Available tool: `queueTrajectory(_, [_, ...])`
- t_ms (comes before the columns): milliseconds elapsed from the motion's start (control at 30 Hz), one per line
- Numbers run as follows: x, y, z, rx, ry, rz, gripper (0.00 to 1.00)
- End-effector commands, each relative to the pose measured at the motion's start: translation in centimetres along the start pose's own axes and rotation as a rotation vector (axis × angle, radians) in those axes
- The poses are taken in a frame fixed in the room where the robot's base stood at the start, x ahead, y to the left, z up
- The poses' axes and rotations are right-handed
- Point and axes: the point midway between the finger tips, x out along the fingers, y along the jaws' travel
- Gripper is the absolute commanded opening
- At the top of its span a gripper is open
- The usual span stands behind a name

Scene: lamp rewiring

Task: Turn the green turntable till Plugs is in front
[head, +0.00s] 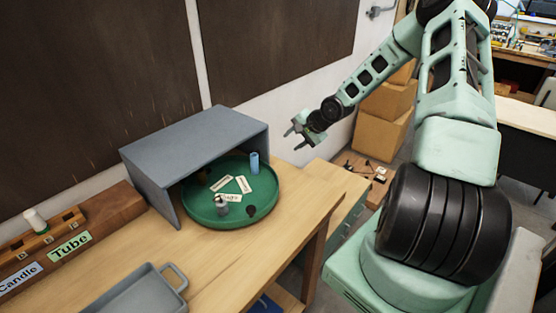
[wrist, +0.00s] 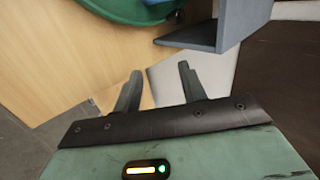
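The round green turntable (head: 265,204) sits on the wooden table, its back part under a grey open-fronted cover. Several white label cards lie on it; the front card (head: 232,197) is partly hidden, and its small lettering is hard to read. A blue cylinder (head: 254,163) stands at its back right, a grey metallic piece (head: 221,206) at its front left, and a dark piece (head: 251,211) near its front right. My gripper (head: 291,139) is open and empty, raised to the right of the cover, apart from the turntable. In the wrist view, the turntable rim (wrist: 130,10) shows beyond the open fingers (wrist: 160,68).
A grey tray (head: 140,295) lies at the table's front left. A wooden rack with Candle and Tube labels (head: 70,246) runs along the left. Cardboard boxes (head: 383,108) stand behind my arm.

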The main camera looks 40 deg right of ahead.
Motion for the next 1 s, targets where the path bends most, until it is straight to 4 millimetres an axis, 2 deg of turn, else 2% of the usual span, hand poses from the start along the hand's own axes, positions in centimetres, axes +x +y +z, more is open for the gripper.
queueTrajectory(200, [1.3, 0.1, 4.1, -0.137, 0.003, 0.237, 0.48])
queueTrajectory(367, [0.3, -0.6, 8.0, -0.239, 0.013, 0.432, 0.48])
queueTrajectory(467, [-0.9, -1.5, 10.9, -0.285, 0.011, 0.525, 0.48])
queueTrajectory(600, [-3.3, -3.0, 15.7, -0.336, -0.012, 0.618, 0.48])
queueTrajectory(800, [-6.9, -4.4, 22.3, -0.371, -0.088, 0.681, 0.48])
queueTrajectory(900, [-8.1, -4.8, 24.5, -0.379, -0.124, 0.693, 0.48])
queueTrajectory(1000, [-8.8, -4.9, 25.6, -0.383, -0.146, 0.698, 0.48])
